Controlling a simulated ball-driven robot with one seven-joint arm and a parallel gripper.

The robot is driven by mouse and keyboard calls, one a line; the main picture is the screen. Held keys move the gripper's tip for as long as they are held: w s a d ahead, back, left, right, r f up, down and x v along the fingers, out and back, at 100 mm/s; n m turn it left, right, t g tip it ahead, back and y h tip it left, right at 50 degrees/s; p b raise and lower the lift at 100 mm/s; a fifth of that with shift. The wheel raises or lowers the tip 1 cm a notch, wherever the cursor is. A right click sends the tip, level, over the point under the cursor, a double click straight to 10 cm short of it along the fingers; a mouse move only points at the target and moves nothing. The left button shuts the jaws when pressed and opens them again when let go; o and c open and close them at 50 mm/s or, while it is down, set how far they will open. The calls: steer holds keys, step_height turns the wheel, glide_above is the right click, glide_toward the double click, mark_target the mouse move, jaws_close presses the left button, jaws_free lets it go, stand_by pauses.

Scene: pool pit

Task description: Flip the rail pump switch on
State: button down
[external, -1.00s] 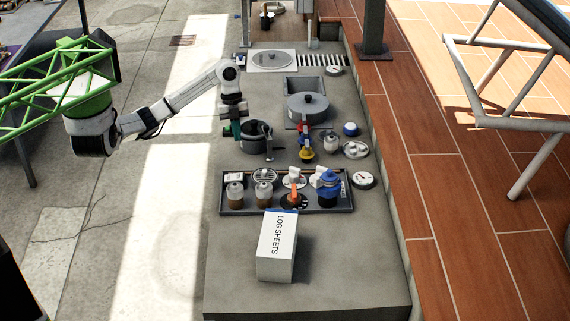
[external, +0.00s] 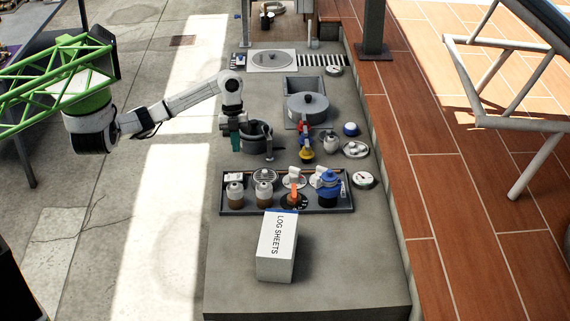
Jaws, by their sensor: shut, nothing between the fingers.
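I cannot tell for certain which item is the rail pump switch. A small light box with a dark front (external: 238,61) stands at the far left edge of the grey counter (external: 305,296), and its lever position is too small to read. My gripper (external: 236,144) points down beside the left side of the grey pot-like housing (external: 257,134), near the counter's left edge. Its teal fingertips are shut and empty. It is well on the near side of the small box. I cannot tell whether the fingertips touch the housing.
A dark tray (external: 340,205) holds jars, white fittings and an orange-handled valve (external: 294,193). The white log sheets box (external: 276,250) stands in front. A lidded grey pot (external: 308,107), a red-blue-yellow fitting (external: 306,145) and gauges stand to the right.

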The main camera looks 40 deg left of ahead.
mark_target(242, 176)
steer(key=x, duration=0.2)
steer(key=p+x, duration=0.1)
steer(key=x, duration=0.2)
steer(key=w+p+x, duration=0.1)
steer(key=x, duration=0.2)
steer(key=shift+a+f, duration=0.2)
steer(key=shift+f, duration=0.25)
steer(key=shift+f, duration=0.15)
steer(key=shift+w+d+f+b, duration=0.15)
steer(key=shift+d+f+b, duration=0.15)
steer(key=shift+f+b, duration=0.5)
steer(key=shift+r, duration=0.4)
steer(key=shift+a+r, duration=0.15)
steer(key=shift+a, duration=0.05)
steer(key=shift+s+a+r+p, duration=0.2)
steer(key=shift+s+a+p, duration=0.2)
steer(key=shift+s+p, duration=0.1)
steer(key=shift+r, duration=0.1)
